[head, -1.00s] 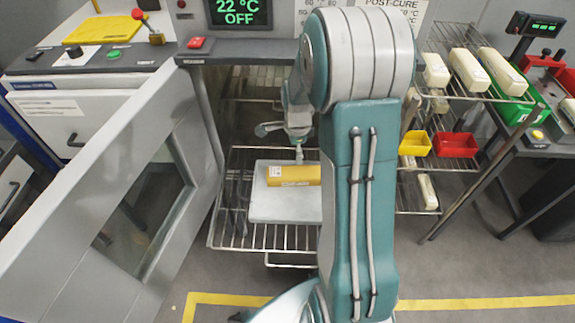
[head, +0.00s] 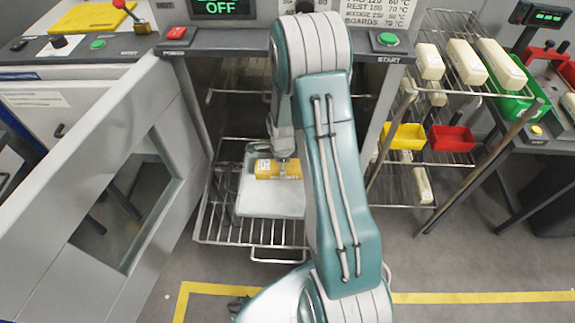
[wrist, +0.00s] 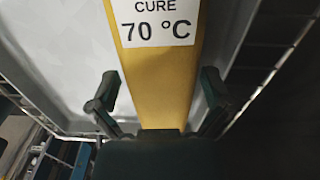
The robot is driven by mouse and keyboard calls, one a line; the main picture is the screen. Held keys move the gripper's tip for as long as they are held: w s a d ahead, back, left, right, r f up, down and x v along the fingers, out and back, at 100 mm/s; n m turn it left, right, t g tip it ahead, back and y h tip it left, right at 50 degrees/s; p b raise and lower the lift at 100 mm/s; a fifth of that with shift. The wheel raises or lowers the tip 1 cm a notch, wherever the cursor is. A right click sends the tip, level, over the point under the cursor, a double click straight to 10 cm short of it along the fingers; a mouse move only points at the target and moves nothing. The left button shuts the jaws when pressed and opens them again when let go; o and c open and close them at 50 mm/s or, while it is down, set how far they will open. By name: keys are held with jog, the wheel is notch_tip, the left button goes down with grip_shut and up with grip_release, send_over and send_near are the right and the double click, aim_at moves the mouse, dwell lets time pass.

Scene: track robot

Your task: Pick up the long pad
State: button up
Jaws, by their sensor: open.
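The long pad (head: 265,168) is a yellow bar with a white label, lying on a pale grey tray (head: 270,204) on the oven's wire rack. In the wrist view the pad (wrist: 157,80) runs up the picture, its label reading "CURE 70 °C". My gripper (wrist: 160,102) is open, with one finger on each side of the pad's near part and a gap visible on both sides. In the head view my gripper (head: 283,160) is over the pad, and my arm hides part of the rack to the right.
The open oven door (head: 110,210) stands at left. Wire shelves at right hold several cream bars, a yellow bin (head: 405,137) and a red bin (head: 452,138). The wire rack (head: 218,228) sticks out at the front, with clear floor before it.

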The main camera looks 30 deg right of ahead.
jog(key=shift+d+f, duration=0.2)
jog(key=shift+f, duration=0.25)
jog(key=shift+d, duration=0.3)
jog(key=shift+a, duration=0.2)
jog(key=shift+c, duration=0.3)
jog(key=shift+a, duration=0.4)
jog(key=c, duration=0.9)
